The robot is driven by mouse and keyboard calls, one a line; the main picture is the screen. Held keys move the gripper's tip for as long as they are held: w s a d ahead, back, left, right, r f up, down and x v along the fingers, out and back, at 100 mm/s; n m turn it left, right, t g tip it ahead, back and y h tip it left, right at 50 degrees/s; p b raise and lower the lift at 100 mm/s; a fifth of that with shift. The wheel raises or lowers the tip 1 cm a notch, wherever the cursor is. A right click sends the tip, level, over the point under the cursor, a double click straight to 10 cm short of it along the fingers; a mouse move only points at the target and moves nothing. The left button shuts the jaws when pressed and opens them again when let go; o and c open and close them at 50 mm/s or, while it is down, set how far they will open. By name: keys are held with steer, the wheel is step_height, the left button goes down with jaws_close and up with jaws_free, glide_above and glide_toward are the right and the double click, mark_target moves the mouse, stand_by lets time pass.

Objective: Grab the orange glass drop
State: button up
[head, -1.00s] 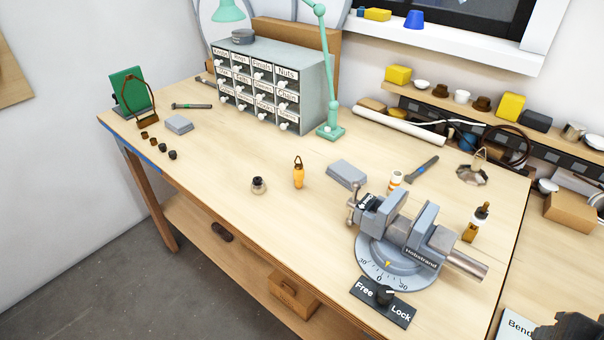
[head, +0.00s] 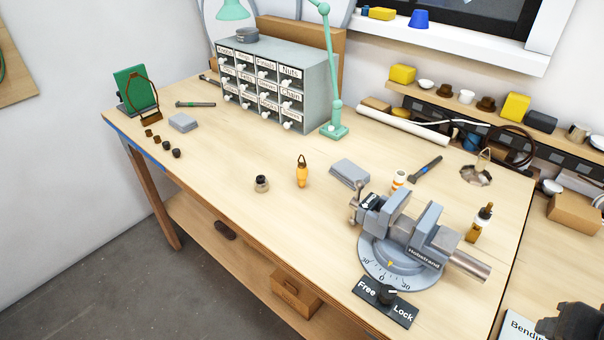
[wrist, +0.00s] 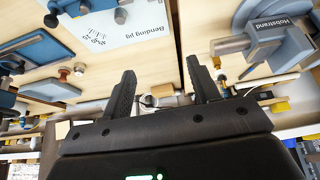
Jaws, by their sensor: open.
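The orange glass drop (head: 302,174) stands on the workbench in the head view, near the middle, with a dark loop on top. A small dark-topped bottle or jar (head: 261,183) is just left of it. My gripper (wrist: 162,82) shows in the wrist view with its two dark fingers apart and nothing between them. In the head view only a dark part of my arm shows at the lower right corner, far from the drop. The drop cannot be made out in the wrist view.
A grey vise (head: 405,235) with a Free/Lock plate (head: 385,301) stands right of the drop. A grey block (head: 349,173) lies between them. Behind are a drawer cabinet (head: 317,85) and a green lamp (head: 334,131). Bare bench lies in front of the drop.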

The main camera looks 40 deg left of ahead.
steer(key=w+a+r+n+y, duration=0.1)
steer(key=w+a+n, duration=0.1)
steer(key=w+a, duration=0.3)
steer(key=w+a+r+n+g, duration=0.1)
steer(key=w+a, duration=0.5)
steer(key=a, duration=0.6)
steer(key=w+a+r+n+y, duration=0.1)
steer(key=w+a+n, duration=0.3)
steer(key=a, duration=0.5)
steer(key=shift+w+a+r+y, duration=0.1)
steer(key=shift+w+r+y, duration=0.05)
steer(key=shift+w+r, duration=0.35)
steer(key=shift+w+a+r+y, duration=0.15)
steer(key=shift+w+r, duration=0.15)
steer(key=shift+w, duration=0.3)
steer(key=a+f+n+g, duration=0.1)
steer(key=a+f+n, duration=0.15)
steer(key=a, duration=1.05)
steer(key=n+g+y, duration=0.1)
steer(key=n+g, duration=0.1)
steer(key=n, duration=0.1)
glide_toward(303, 166)
steer(key=f, duration=0.1)
steer(key=x, duration=0.5)
steer(key=shift+a+f, duration=0.1)
steer(key=shift+a, duration=0.3)
steer(key=x, duration=0.5)
steer(key=shift+w+f, duration=0.2)
steer(key=shift+f, duration=0.1)
steer(key=shift+c, duration=0.4)
